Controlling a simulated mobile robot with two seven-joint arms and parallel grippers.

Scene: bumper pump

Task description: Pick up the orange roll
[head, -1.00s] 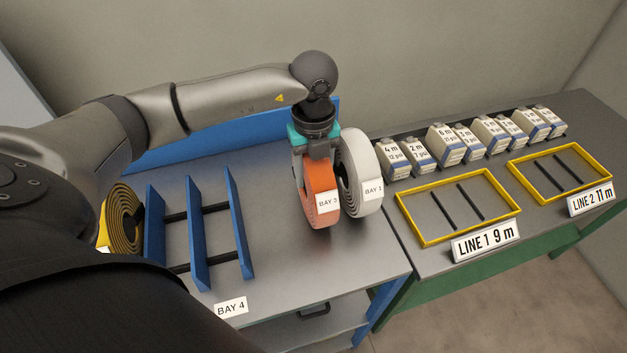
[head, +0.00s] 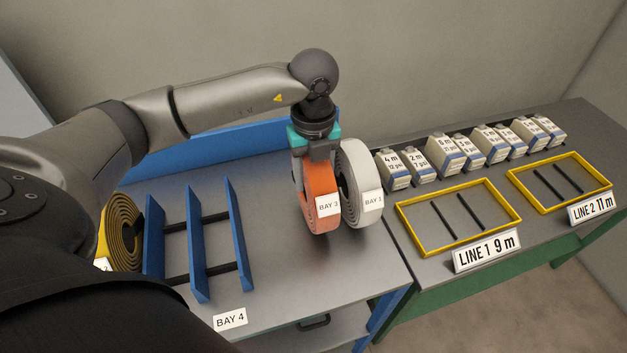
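The orange roll (head: 318,220) is upright, with a white BAY 3 tag on its front. It is at the right end of the grey bench. My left gripper (head: 318,152), below a teal wrist part, points down over the roll's top and is shut on it. The fingertips are largely hidden, and the gap between roll and bench is hard to judge. A white roll (head: 356,170) with a BAY 1 tag is close beside it on the right. My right gripper is not in view.
Blue rack dividers (head: 195,250) stand to the left, with a yellow roll (head: 122,230) beyond them. A BAY 4 label (head: 230,318) is at the bench front. On the right table are yellow frames (head: 455,247) and several white-and-blue boxes (head: 443,155). Bench between dividers and orange roll is clear.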

